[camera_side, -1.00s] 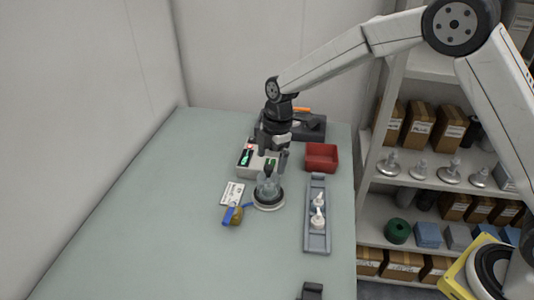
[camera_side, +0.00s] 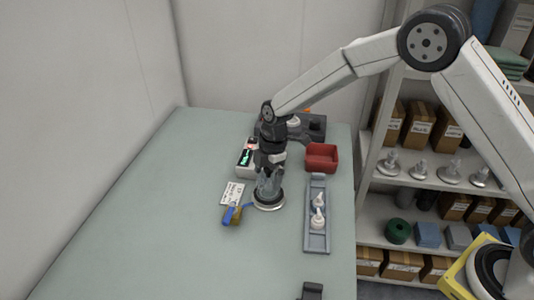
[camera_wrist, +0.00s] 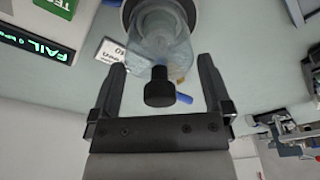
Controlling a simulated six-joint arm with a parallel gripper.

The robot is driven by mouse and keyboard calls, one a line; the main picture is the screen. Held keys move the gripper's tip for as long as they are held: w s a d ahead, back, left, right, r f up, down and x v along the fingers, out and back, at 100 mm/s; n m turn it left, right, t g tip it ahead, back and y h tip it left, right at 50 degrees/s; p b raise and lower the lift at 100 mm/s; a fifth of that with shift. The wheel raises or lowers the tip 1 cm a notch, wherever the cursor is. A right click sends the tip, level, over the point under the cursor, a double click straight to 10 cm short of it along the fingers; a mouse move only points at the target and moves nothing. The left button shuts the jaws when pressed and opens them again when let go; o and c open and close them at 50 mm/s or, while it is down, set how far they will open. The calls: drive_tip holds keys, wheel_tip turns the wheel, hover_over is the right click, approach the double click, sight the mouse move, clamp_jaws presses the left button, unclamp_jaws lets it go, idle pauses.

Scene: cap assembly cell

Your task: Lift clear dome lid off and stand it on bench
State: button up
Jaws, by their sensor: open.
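The clear dome lid (camera_side: 268,184) stands on a round base (camera_side: 269,202) with a dark ring on the bench (camera_side: 150,225). In the wrist view the clear dome lid (camera_wrist: 165,45) has a black knob (camera_wrist: 160,88) on its top. My gripper (camera_side: 269,172) is right above and around the top of the lid, pointing down. In the wrist view my gripper (camera_wrist: 161,75) is open, with one finger on each side of the knob and a gap on both sides. What lies under the dome is hard to make out.
A blue-grey tray (camera_side: 317,238) with white nozzle parts and a red bin (camera_side: 321,157) stand to the right. A tester with a green display (camera_side: 245,158) is behind. A white card (camera_side: 233,193) and a blue-tagged brown item (camera_side: 235,216) lie left. The bench's left side is clear.

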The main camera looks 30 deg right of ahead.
drive_tip(key=c, duration=1.1)
drive_tip(key=shift+r, duration=0.1)
wheel_tip(320, 180, up, 10)
drive_tip(key=shift+f, duration=0.1)
drive_tip(key=shift+s+a, duration=0.1)
idle(0.6)
drive_tip(key=s+a+f, duration=0.4)
drive_tip(key=s+f, duration=0.1)
drive_tip(key=s, duration=0.4)
drive_tip(key=shift+a, duration=0.3)
